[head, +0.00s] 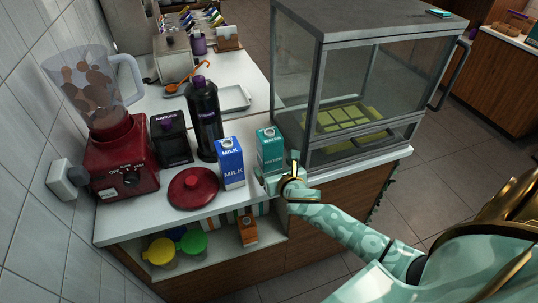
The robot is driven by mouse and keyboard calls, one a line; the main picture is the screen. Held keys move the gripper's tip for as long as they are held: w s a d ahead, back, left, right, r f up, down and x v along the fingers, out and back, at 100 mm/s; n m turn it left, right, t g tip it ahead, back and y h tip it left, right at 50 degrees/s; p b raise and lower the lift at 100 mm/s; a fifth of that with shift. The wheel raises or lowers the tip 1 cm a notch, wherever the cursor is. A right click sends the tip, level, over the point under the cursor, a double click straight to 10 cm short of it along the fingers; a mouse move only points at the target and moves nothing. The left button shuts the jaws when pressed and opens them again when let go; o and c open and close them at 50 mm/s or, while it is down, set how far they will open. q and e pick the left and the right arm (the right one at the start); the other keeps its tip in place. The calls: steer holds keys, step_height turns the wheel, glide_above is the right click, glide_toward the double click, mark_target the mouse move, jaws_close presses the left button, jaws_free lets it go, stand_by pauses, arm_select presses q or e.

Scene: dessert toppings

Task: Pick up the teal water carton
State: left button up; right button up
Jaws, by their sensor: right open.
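The teal water carton (270,150) stands upright on the white counter, between the blue milk carton and the glass display case. My right gripper (277,181) is at the lower front of the teal carton, with its arm reaching in from the right. The gripper is open, and one finger shows at the carton's right edge. I cannot tell whether the fingers touch it. My left gripper is not in view.
The blue milk carton (230,163) stands close on the left. The glass case (360,85) stands close on the right. The counter's front edge (190,223) is near.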

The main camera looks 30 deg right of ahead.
mark_target(269, 160)
steer(key=b+x, duration=0.1)
steer(key=x, duration=0.3)
steer(key=shift+w, duration=0.4)
steer(key=shift+s+r, duration=0.1)
steer(key=c, duration=1.3)
steer(key=shift+r, duration=0.15)
